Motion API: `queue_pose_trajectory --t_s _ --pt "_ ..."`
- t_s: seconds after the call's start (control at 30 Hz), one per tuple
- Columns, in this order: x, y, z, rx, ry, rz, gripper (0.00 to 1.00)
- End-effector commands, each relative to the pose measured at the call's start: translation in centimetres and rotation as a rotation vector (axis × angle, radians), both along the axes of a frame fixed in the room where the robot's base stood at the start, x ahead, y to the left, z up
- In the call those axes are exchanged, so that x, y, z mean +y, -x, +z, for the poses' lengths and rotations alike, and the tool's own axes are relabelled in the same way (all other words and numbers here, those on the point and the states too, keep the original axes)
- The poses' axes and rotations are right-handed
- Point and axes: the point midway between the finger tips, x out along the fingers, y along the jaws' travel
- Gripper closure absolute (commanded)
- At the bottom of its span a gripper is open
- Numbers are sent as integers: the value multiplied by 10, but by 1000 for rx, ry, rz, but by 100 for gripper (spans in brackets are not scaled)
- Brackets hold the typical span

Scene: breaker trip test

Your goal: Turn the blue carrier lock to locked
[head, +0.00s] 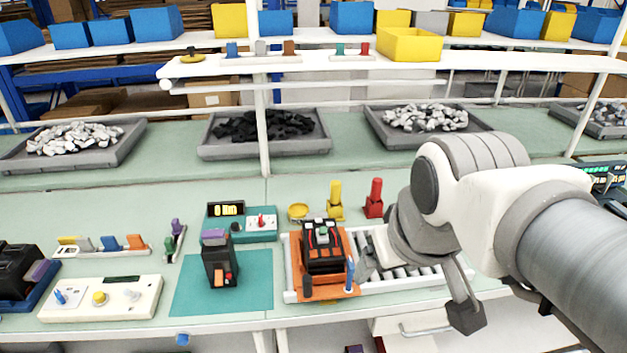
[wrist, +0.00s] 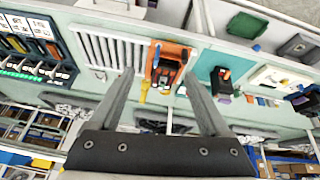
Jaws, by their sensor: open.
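The blue carrier lock (head: 350,273) is a small upright blue lever at the front right corner of the orange carrier (head: 318,290). The carrier holds a black breaker (head: 323,255) and sits on the left part of the roller conveyor.
The roller conveyor (head: 400,281) extends right under my arm. A yellow post (head: 335,200) and a red post (head: 374,198) stand behind the carrier. Left is a teal mat (head: 190,288) with another black breaker (head: 220,265), then a white switch panel (head: 125,308). A shelf runs above.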

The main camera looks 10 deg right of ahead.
Motion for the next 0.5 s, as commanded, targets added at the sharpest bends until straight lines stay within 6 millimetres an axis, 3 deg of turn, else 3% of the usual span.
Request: queue_pose_trajectory --t_s 0.23,0.5 --pt "-7 -51 20 123 165 268 20" --pt "-7 -113 16 295 305 723 20"
